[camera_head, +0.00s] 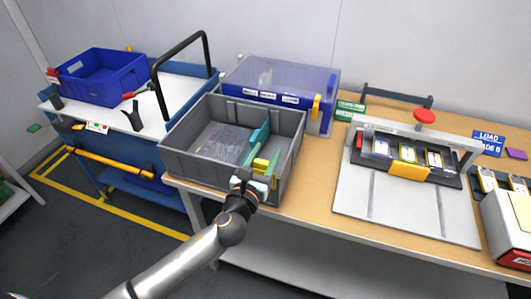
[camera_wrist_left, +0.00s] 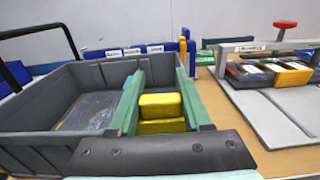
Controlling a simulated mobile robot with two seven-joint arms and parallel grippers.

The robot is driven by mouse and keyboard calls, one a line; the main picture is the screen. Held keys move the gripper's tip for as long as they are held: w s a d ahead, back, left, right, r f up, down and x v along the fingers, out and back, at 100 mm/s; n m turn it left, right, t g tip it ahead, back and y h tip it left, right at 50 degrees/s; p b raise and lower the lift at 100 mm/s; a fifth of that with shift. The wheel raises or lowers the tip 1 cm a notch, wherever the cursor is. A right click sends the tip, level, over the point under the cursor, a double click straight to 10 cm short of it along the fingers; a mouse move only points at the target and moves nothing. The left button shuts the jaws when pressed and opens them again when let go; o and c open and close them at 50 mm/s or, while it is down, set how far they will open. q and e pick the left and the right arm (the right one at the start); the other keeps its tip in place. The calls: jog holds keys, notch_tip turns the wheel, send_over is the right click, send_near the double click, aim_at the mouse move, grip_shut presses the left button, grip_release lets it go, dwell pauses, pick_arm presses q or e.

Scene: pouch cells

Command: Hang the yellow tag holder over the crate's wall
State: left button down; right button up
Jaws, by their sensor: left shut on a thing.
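The yellow tag holder (camera_head: 261,164) is held by my left gripper (camera_head: 252,182) at the front right of the grey crate (camera_head: 190,165). In the left wrist view the holder (camera_wrist_left: 160,106) shows as a yellow block between the two green fingers (camera_wrist_left: 160,100), which are shut on it. The crate's walls (camera_wrist_left: 50,98) lie around and beyond the fingers in that view. The holder is near the crate's front wall; I cannot tell whether it touches the wall, and its lower part is hidden. My right gripper is not in view.
A clear-lidded blue box (camera_head: 300,85) stands behind the crate. A blue trolley (camera_head: 130,160) with a blue bin (camera_head: 105,75) is at left. A press fixture (camera_head: 405,205) with a red knob (camera_head: 425,117) is at right. Bare wood lies between crate and fixture.

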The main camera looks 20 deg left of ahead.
pick_arm(q)
jog(key=shift+f+b, duration=0.4)
jog(key=shift+f, duration=0.2)
jog(key=shift+c, duration=1.3)
grip_release()
jog(key=s+b, duration=0.1)
jog(key=s, duration=1.1)
jog(key=shift+s+a, duration=0.25)
jog(key=shift+s, duration=0.05)
